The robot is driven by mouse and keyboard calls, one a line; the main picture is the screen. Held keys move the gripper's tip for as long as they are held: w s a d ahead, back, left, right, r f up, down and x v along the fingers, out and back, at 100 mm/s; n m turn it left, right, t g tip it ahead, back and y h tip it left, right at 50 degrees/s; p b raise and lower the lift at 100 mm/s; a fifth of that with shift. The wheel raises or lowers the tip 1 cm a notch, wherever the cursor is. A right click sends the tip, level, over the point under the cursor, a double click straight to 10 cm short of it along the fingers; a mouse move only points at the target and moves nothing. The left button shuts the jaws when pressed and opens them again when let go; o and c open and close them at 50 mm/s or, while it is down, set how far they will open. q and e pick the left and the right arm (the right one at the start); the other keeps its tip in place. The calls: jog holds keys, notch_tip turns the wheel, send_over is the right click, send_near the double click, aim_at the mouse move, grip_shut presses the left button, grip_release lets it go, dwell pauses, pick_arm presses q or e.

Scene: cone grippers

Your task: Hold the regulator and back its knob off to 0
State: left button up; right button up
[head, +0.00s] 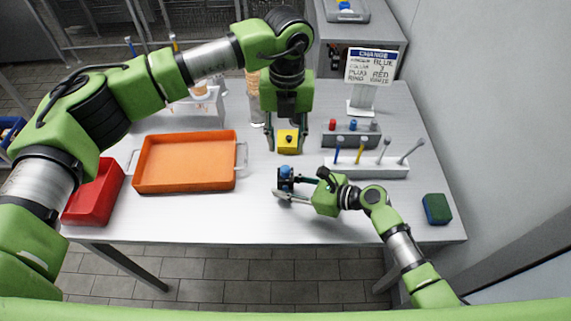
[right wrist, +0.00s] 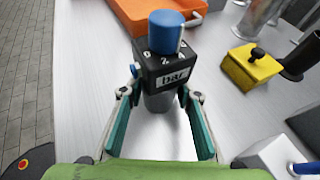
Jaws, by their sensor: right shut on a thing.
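The regulator (right wrist: 162,70) is a black block lettered "bar" with a grey cylinder below and a blue knob (right wrist: 166,32) on top. White scale marks, including a 0 and a 2, show around the knob. A pale line is on the knob's right side, but I cannot tell which number it meets. In the head view the regulator (head: 286,184) is near the table's middle front. My right gripper (head: 292,189) is shut on its body, one finger on each side. My left gripper (head: 287,136) points down, fingers apart, behind the regulator, with a yellow block (head: 289,146) between or below them.
An orange tray (head: 187,187) lies left, with a red bin (head: 94,198) beyond it. A white rack (head: 375,170) with tools and a grey holder with coloured plugs (head: 351,136) stand right. A green-blue sponge (head: 437,209) lies at the right edge. The front table strip is clear.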

aim_at(285, 168)
pick_arm(q)
notch_tip(285, 168, down, 10)
jog(key=shift+a, duration=0.1)
dwell(0.4)
grip_shut()
